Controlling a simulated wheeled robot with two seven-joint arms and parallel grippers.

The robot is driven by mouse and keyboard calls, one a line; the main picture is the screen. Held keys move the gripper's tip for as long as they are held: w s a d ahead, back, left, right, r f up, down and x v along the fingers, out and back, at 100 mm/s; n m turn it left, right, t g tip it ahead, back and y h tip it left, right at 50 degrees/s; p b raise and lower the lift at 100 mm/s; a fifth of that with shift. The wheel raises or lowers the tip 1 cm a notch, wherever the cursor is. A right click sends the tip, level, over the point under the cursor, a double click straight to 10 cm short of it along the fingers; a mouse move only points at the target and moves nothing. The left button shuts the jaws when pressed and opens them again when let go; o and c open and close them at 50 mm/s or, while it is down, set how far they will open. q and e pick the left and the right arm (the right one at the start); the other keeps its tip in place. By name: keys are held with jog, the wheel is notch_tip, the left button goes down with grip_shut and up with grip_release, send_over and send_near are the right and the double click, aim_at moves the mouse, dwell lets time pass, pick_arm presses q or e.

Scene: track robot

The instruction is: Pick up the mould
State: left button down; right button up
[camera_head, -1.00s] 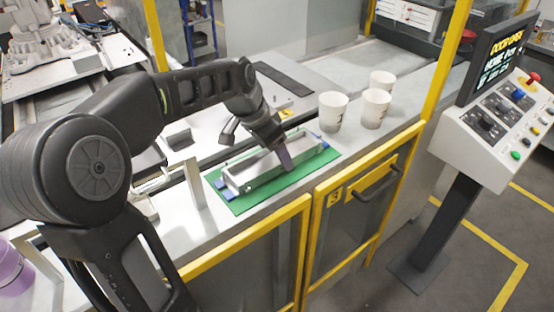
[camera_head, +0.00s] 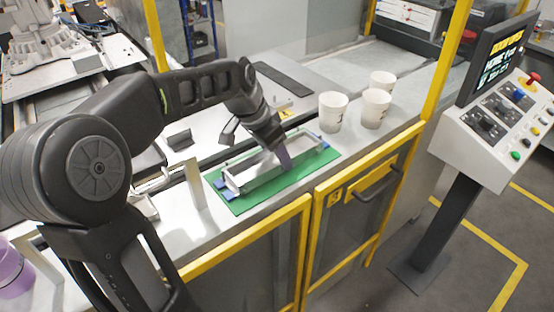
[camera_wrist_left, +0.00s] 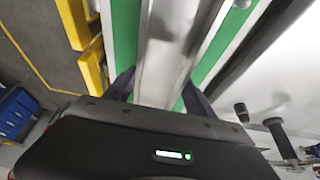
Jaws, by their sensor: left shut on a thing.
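The mould (camera_head: 270,168) is a long pale metal channel with blue parts at its ends. It lies along a green mat (camera_head: 238,205) on the bench. My left gripper (camera_head: 284,158) reaches down over its middle and is shut on it, with one dark finger showing on the near side. In the left wrist view the mould (camera_wrist_left: 165,60) runs up between the two dark fingers of my left gripper (camera_wrist_left: 155,90), with the green mat on both sides. I cannot tell whether the mould is clear of the mat. My right gripper is not in view.
Three white paper cups (camera_head: 333,112) stand on the bench right of the mould. Yellow-framed doors (camera_head: 350,205) form the bench front. A control panel (camera_head: 497,120) stands at the right. A purple cup (camera_head: 12,272) is at the lower left.

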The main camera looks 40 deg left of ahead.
aim_at(275, 160)
pick_arm(q)
jog(key=shift+r, duration=0.25)
notch_tip(275, 160, up, 10)
jog(key=shift+b, duration=0.3)
dwell(1.5)
